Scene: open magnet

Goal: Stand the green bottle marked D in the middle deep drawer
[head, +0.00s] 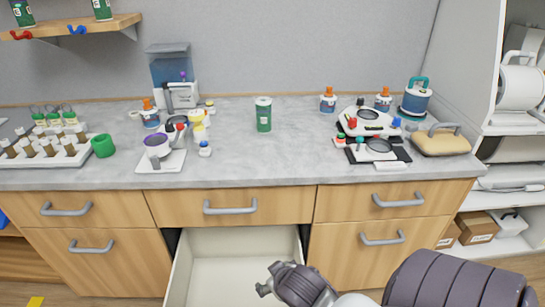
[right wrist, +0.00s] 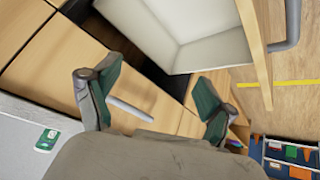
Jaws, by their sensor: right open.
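A green bottle (head: 264,116) with a white cap stands upright near the middle of the counter; its marking is too small to read. The middle deep drawer (head: 300,250) is pulled open below it and looks empty in the part I see. It also shows in the right wrist view (right wrist: 205,50). My right gripper (head: 268,279) is in front of the open drawer, away from the bottle. In the right wrist view its two fingers (right wrist: 155,85) are spread with nothing between them. My left gripper is not in view.
Two more green bottles (head: 22,13) stand on the wall shelf (head: 110,23). A vial rack (head: 75,157), a coffee-maker-like device (head: 175,90) and instruments on a dark mat (head: 402,153) crowd the counter's sides. The counter around the bottle is clear. Closed drawers (head: 232,206) flank and top the open one.

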